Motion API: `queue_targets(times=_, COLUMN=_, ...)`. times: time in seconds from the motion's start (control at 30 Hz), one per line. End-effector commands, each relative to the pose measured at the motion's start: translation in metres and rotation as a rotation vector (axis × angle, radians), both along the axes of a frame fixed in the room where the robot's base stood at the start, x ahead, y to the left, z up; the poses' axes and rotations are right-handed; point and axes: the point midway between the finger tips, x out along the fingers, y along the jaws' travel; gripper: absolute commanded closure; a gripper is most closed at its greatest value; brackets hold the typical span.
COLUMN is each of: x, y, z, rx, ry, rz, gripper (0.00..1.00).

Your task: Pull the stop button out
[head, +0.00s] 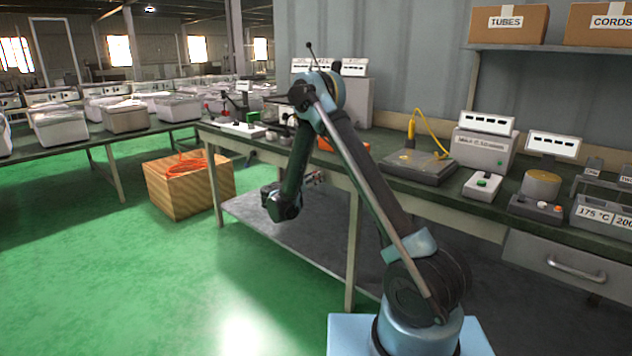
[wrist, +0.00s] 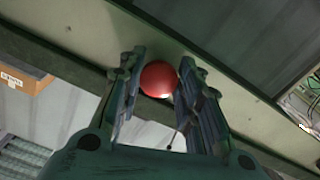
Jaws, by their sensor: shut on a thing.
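The stop button (wrist: 159,79) is a round red knob in the wrist view, in front of the pale beam along the workbench edge. My gripper (wrist: 160,66) has one finger on each side of the knob and is shut on it. In the head view my gripper (head: 313,178) is low beside the bench front, under the tabletop. My arm hides part of the bench there, and I cannot make out the stop button in that view.
The workbench (head: 455,212) carries a hot plate (head: 420,165) with a yellow cable, meters and small boxes. A lower shelf (head: 300,235) lies beneath it. A wooden crate (head: 190,190) with an orange cable stands on the green floor. The floor at left front is clear.

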Motion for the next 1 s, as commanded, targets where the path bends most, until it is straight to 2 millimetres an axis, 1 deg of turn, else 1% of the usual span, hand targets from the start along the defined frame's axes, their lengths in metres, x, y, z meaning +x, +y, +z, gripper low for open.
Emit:
queue_targets(times=0.1, x=-0.002, y=0.002, z=-0.001, rx=0.001, ry=0.001, rz=0.004, gripper=1.00)
queue_targets(times=0.13, x=-0.002, y=0.002, z=-0.001, rx=0.001, ry=0.001, rz=0.004, gripper=0.61)
queue_targets(times=0.2, x=-0.002, y=0.003, z=-0.001, rx=0.001, ry=0.001, rz=0.004, gripper=0.47)
queue_targets(times=0.53, x=-0.002, y=0.002, z=0.000, rx=0.001, ry=0.001, rz=0.003, gripper=0.47)
queue_targets(times=0.67, x=-0.006, y=0.006, z=0.000, rx=0.001, ry=0.001, rz=0.004, gripper=0.47)
queue_targets(times=0.77, x=-0.016, y=0.014, z=0.000, rx=0.001, ry=0.001, rz=0.004, gripper=0.47)
queue_targets(times=1.0, x=-0.053, y=0.042, z=-0.001, rx=0.001, ry=0.001, rz=0.006, gripper=0.47)
